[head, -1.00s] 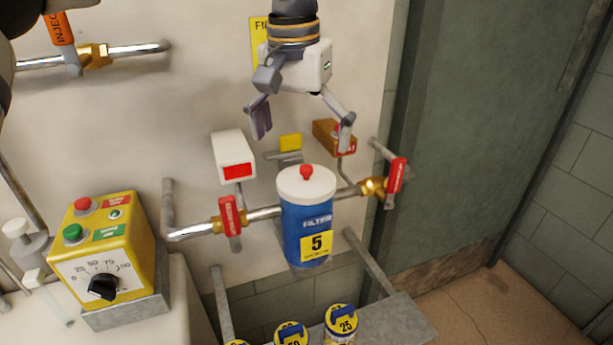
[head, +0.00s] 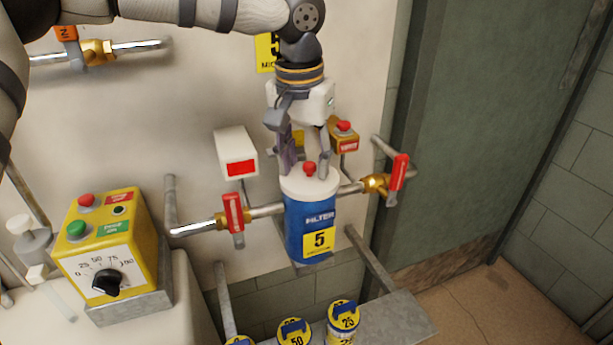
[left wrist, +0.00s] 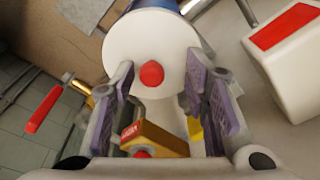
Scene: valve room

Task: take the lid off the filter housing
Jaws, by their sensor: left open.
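The filter housing (head: 308,226) is a blue cylinder marked FILTER with a yellow "5" label, mounted on the wall pipe. Its white round lid (head: 326,183) sits on top, with a red knob (head: 309,168) at the centre. In the left wrist view the lid (left wrist: 125,45) and knob (left wrist: 151,74) show from above. My left gripper (head: 306,168) is open and points down over the lid. Its fingers stand on either side of the knob in the head view, apart from it. In the left wrist view the knob lies between and slightly beyond the fingertips. My right gripper is not in view.
Red-handled valves (head: 233,214) and (head: 399,172) flank the housing on the pipe. A white box (head: 235,152) with a red panel and a brown box (head: 344,141) with a red button are close behind. Numbered canisters (head: 293,332) stand on a shelf below.

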